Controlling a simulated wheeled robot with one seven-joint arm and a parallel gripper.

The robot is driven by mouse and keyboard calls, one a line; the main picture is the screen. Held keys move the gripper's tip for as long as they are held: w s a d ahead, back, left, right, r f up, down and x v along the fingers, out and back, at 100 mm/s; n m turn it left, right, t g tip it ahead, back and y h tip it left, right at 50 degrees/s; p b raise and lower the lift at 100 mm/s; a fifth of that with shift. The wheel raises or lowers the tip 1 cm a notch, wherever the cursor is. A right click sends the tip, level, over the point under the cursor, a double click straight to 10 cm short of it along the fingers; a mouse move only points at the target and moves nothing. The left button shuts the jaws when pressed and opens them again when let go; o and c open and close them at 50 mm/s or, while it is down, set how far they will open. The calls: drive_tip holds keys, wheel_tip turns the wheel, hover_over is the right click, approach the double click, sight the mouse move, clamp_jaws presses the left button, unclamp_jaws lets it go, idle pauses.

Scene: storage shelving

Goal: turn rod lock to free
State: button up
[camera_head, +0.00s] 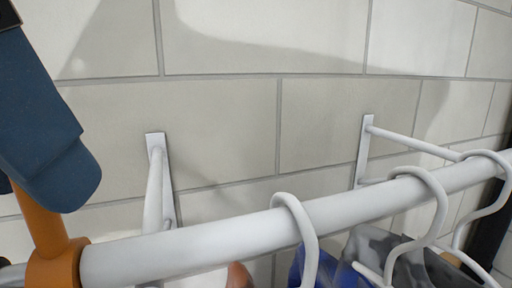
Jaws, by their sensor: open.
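The rod lock is an orange collar (55,265) around the white rod (250,235) at the lower left, with an orange lever rising from it. My gripper (38,188) comes in from the upper left, and its large dark blue finger covers the upper part of the lever. A small dark blue piece at the left edge looks like the other finger, on the far side of the lever. The gripper is open. I cannot tell whether either finger touches the lever. Any lock markings are not visible.
White hangers (300,225) hang on the rod to the right, with blue and grey clothes (385,255) below. Two white wall brackets (155,190) reach out from the pale block wall (220,120). Space above the rod in the middle is clear.

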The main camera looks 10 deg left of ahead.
drive_tip(key=shift+x, duration=1.4)
drive_tip(key=shift+c, duration=0.3)
clamp_jaws()
